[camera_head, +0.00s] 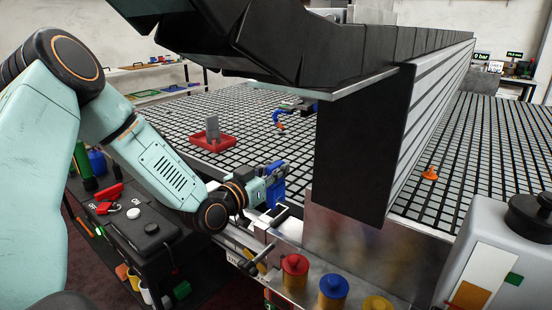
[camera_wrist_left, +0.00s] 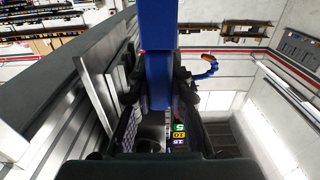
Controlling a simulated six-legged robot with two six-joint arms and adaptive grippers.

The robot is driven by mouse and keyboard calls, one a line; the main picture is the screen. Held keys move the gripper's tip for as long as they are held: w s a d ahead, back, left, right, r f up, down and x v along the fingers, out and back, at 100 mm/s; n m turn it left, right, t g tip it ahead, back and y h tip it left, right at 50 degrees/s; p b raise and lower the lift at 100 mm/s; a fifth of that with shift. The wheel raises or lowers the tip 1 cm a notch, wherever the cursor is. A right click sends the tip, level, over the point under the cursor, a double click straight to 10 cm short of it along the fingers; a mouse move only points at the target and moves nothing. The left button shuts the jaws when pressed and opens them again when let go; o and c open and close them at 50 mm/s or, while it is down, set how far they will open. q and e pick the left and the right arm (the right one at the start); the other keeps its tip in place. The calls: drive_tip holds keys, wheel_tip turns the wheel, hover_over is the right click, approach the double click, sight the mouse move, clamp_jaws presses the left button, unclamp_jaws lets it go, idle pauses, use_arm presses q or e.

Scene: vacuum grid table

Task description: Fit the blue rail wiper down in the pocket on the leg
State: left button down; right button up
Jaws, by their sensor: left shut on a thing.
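The blue rail wiper (camera_head: 277,184) is held in my left gripper (camera_head: 268,183), near the lower left side of the gantry leg (camera_head: 362,150). In the left wrist view the wiper (camera_wrist_left: 156,50) is a blue bar running down the middle, with a dark finger of my left gripper (camera_wrist_left: 158,85) on each side. The gripper is shut on it. The leg is a dark panel above a bare metal base (camera_head: 340,218). A small pale and black fitting (camera_head: 273,215) shows just below the wiper; I cannot tell whether it is the pocket. My right gripper is out of view.
A red tray (camera_head: 212,142) with a grey block stands on the grid table (camera_head: 245,112). A blue and orange hose (camera_head: 281,122) lies farther back. Red, blue and yellow knobs (camera_head: 333,287) line the front. A black cart (camera_head: 135,230) stands at left.

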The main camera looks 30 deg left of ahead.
sight(270, 204)
use_arm(q)
drive_tip(key=shift+f+b, duration=3.95)
drive_tip(key=shift+f, duration=1.15)
drive_tip(key=c, duration=1.2)
unclamp_jaws()
drive_tip(key=shift+w+r, duration=0.15)
drive_tip(key=shift+r, duration=0.55)
wheel_tip(270, 204, up, 9)
drive_tip(key=shift+d+f, duration=0.1)
drive_tip(key=shift+f, duration=0.1)
